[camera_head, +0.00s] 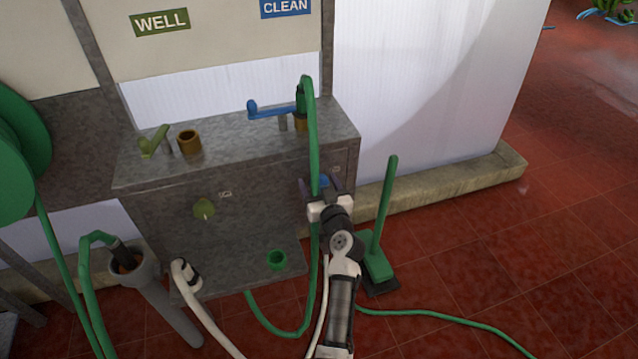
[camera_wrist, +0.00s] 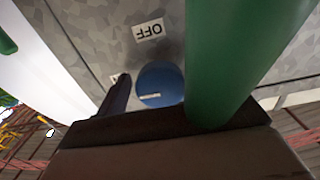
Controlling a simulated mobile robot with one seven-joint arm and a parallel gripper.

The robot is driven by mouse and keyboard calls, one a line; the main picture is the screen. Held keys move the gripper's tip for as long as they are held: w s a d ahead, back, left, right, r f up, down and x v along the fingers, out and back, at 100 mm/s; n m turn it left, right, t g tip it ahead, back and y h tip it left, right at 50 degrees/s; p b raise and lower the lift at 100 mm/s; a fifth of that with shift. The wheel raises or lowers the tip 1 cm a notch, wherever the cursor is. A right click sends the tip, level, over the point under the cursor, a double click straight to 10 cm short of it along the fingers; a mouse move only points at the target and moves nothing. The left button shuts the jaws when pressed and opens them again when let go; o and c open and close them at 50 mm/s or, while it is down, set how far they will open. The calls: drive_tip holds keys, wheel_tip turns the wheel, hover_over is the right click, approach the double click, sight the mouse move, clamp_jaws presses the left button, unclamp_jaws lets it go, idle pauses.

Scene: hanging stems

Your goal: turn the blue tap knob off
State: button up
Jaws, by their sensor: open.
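The blue tap knob (camera_wrist: 160,84) is a round blue disc on the grey panel in the wrist view, with a small pale mark on its face. An OFF label (camera_wrist: 149,30), upside down in this view, is above it. A bit of the blue knob (camera_head: 323,181) shows between my fingers in the head view. My gripper (camera_head: 320,186) is open at the right part of the cabinet front. One dark finger (camera_wrist: 117,95) is just left of the knob; the other is hidden behind the green hose. I cannot tell whether the fingers touch the knob.
A thick green hose (camera_wrist: 240,55) hangs close to the knob's right side in the wrist view. It also hangs past my gripper (camera_head: 312,130) in the head view. A green knob (camera_head: 204,209) is farther left on the cabinet. A green broom (camera_head: 382,230) stands right of my arm.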

drive_tip(key=c, duration=1)
drive_tip(key=shift+o, duration=0.2)
drive_tip(key=m+b, duration=0.1)
drive_tip(key=m, duration=0.3)
drive_tip(key=shift+m, duration=0.3)
drive_tip(key=m, duration=0.4)
drive_tip(key=shift+r+m+p, duration=0.1)
drive_tip(key=shift+m+p, duration=0.2)
drive_tip(key=m+p, duration=0.1)
drive_tip(key=m, duration=0.3)
drive_tip(key=shift+s+a, duration=0.1)
drive_tip(key=shift+m+p, duration=0.85)
drive_tip(key=shift+m, duration=1.25)
